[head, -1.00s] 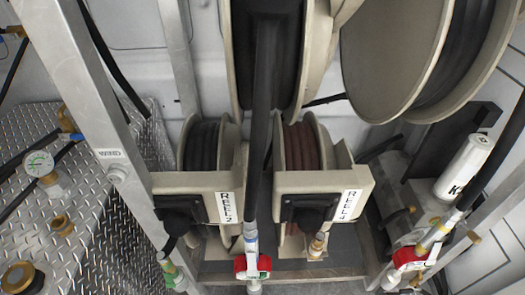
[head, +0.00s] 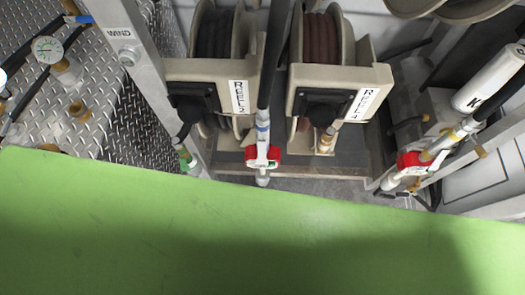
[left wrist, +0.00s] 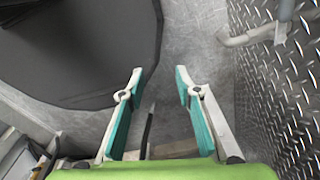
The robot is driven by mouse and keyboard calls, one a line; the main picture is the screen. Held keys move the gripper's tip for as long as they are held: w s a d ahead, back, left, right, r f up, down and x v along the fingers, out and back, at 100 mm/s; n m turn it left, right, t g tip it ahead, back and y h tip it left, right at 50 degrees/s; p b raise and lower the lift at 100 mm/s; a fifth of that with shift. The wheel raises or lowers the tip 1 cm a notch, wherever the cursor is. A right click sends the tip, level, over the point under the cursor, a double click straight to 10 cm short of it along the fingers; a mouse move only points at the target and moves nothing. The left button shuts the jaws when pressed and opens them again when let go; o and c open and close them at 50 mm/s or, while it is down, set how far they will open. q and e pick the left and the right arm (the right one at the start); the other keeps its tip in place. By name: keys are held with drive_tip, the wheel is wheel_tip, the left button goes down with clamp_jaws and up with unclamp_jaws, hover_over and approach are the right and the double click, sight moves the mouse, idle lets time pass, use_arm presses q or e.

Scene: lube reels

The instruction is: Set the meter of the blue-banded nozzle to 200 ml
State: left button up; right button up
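The blue-banded nozzle (head: 263,126) hangs upright on its black hose in the middle of the head view, in front of and between the two lower reels. Its red meter (head: 251,154) has a pale face, too small to read. The nozzle's tip points down. My left gripper (left wrist: 159,84) is open and empty in the left wrist view, with teal pads on its two fingers. It does not show in the head view, so its distance from the nozzle cannot be told. My right gripper is in neither view. The nozzle is not recognisable in the wrist view.
A yellow-banded nozzle with a red meter (head: 409,162) hangs at the right, beside a white cylinder (head: 488,78). A green-banded nozzle (head: 187,161) is at the left, near a metal post (head: 128,58).

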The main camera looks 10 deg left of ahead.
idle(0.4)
use_arm(q)
clamp_jaws()
drive_tip(key=shift+s, duration=0.1)
idle(1.0)
